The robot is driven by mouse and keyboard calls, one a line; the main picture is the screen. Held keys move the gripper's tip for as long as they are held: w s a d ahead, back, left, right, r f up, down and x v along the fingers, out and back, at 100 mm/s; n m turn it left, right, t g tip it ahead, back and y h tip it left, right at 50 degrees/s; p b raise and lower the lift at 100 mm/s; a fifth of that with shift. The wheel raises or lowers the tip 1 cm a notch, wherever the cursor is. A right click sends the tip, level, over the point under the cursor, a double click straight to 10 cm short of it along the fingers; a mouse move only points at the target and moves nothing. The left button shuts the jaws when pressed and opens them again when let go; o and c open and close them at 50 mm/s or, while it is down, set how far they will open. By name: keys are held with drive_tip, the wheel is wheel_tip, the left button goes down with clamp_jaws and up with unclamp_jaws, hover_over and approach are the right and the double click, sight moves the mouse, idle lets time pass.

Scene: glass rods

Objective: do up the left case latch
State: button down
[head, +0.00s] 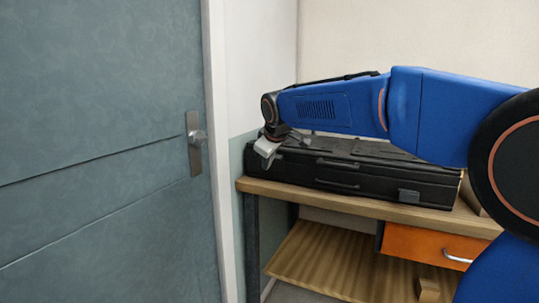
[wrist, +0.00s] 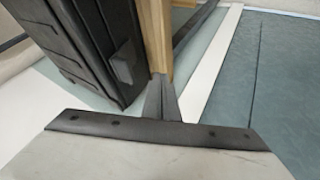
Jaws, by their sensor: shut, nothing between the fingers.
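A black hard case (head: 335,182) lies shut on the wooden bench, its front facing me. The left case latch (wrist: 122,65) is a dark block on the case's front in the wrist view. In the head view my gripper hides it. I cannot tell whether it is fastened. My gripper (head: 269,162) is at the case's left front end, fingers together and empty. In the wrist view the fingertips (wrist: 160,84) are just beside the latch, apart from it in the picture. The right latch (head: 408,195) is a grey plate on the front.
The wooden bench (head: 335,201) has an orange drawer (head: 430,245) and a lower shelf (head: 325,260). A blue-grey door (head: 100,130) with a metal handle stands at the left. My blue arm reaches over the case. The space in front of the bench's left end looks free.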

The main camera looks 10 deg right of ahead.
drive_tip(key=shift+w+d+r, duration=0.2)
drive_tip(key=shift+w+d, duration=0.4)
drive_tip(key=shift+w, duration=0.2)
drive_tip(key=shift+w+d+r, duration=0.15)
drive_tip(key=shift+w+d, duration=0.4)
drive_tip(key=shift+w, duration=0.2)
drive_tip(key=shift+w+d+r+g+y, duration=0.3)
drive_tip(key=shift+w+d+r+g, duration=0.2)
drive_tip(key=shift+w+r, duration=0.25)
drive_tip(key=shift+r, duration=0.15)
drive_tip(key=shift+r, duration=0.65)
